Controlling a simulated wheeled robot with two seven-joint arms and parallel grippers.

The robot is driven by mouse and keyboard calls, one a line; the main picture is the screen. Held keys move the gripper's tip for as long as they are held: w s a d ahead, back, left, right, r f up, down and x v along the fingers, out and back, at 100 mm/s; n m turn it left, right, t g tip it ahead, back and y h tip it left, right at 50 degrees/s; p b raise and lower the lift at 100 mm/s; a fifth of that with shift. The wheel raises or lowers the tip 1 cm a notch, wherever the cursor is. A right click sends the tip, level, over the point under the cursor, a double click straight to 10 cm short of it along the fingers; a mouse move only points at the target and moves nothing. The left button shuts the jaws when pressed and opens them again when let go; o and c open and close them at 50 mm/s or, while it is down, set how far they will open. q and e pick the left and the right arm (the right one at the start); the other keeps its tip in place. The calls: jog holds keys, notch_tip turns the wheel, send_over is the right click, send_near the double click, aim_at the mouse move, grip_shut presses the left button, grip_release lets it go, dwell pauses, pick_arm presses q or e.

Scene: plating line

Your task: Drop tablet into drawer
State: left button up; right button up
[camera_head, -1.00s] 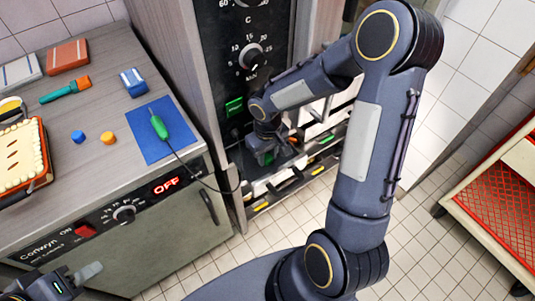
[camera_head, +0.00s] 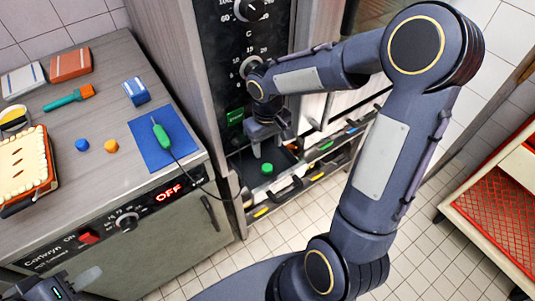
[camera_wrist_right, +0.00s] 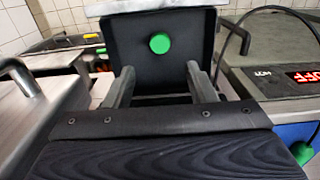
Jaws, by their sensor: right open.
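A green round tablet (camera_head: 267,168) lies on the dark floor of the open drawer (camera_head: 285,157) low in the tall cabinet. It also shows in the right wrist view (camera_wrist_right: 160,43), beyond and between the fingertips and apart from them. My right gripper (camera_head: 262,148) is open and empty above the drawer; its two fingers (camera_wrist_right: 160,82) stand well apart in the wrist view. My left gripper (camera_head: 88,278) is at the bottom left corner in front of the oven, mostly cut off. A blue tablet (camera_head: 82,145) and an orange tablet (camera_head: 111,146) lie on the counter.
The counter (camera_head: 115,100) holds a blue mat (camera_head: 165,150) with a green corded probe (camera_head: 161,136), a brush (camera_head: 70,98), a blue block (camera_head: 136,93) and a pie (camera_head: 20,165). A red-shelved cart (camera_head: 500,205) stands right. Tiled floor between is clear.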

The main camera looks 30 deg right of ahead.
jog(key=s+r+m+t+y, duration=0.1)
jog(key=s+r+t, duration=0.1)
jog(key=s+r, duration=0.6)
jog(key=s+a+r+m+t+y, duration=0.1)
jog(key=s+a+r+t+y, duration=0.1)
jog(key=s, duration=0.7)
jog(key=shift+a+r+t+y, duration=0.35)
jog(key=shift+a+t, duration=0.45)
jog(key=shift+a, duration=0.3)
jog(key=shift+s+m, duration=0.1)
jog(key=shift+m, duration=0.2)
